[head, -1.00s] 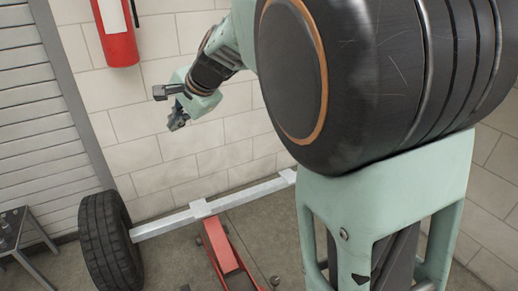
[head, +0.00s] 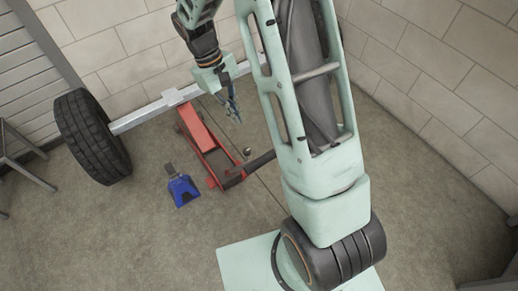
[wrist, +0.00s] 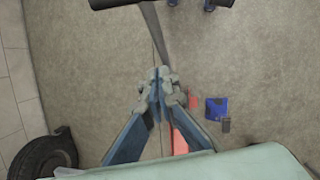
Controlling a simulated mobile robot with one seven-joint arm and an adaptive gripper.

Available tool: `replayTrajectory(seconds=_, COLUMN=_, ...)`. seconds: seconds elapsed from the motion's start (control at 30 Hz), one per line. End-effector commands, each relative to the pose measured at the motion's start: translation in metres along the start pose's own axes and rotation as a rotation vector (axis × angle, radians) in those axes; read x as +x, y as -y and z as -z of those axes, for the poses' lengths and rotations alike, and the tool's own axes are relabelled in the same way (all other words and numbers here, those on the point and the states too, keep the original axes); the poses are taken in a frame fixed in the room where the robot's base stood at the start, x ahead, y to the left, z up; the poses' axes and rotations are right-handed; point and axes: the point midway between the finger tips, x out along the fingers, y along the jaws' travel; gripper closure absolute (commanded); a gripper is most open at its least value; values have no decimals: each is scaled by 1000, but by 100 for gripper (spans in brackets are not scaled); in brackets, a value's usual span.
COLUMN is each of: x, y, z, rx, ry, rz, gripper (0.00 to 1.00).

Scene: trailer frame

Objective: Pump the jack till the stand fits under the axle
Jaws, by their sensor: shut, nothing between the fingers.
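The red floor jack (head: 203,140) stands on the floor with its front end at the pale axle beam (head: 143,115). I cannot tell whether it touches the beam. Its dark handle (head: 260,161) runs up to the right and passes behind my arm. The handle also shows in the wrist view (wrist: 166,40). The blue stand (head: 183,190) is on the floor left of the jack, apart from it and not under the axle. It also shows in the wrist view (wrist: 216,107). My gripper (head: 236,118) is shut and empty, above and right of the jack.
A black tyre (head: 92,136) is at the axle's left end. Another tyre (wrist: 44,156) shows in the wrist view. A metal-legged table (head: 25,165) is at the left edge. Tiled walls (head: 430,75) close the back and right. The floor at front left is clear.

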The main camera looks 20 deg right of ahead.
Motion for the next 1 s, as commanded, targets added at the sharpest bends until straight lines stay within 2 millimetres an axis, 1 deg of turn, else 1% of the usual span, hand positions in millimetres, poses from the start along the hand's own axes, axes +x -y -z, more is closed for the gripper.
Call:
replayTrajectory(seconds=0.3, x=1, y=0, z=0, rx=0, ry=0, rz=0, gripper=100)
replayTrajectory(seconds=0.37, x=3, y=0, z=0, rx=0, ry=1, rz=0, gripper=100)
replayTrajectory(seconds=0.47, x=13, y=0, z=0, rx=1, ry=1, rz=0, gripper=100)
replayTrajectory(seconds=0.57, x=30, y=0, z=-1, rx=1, ry=5, rz=1, gripper=100)
replayTrajectory(seconds=0.9, x=102, y=0, z=-1, rx=2, ry=4, rz=2, gripper=100)
replayTrajectory(seconds=1.0, x=112, y=0, z=-14, rx=3, ry=2, rz=0, gripper=100)
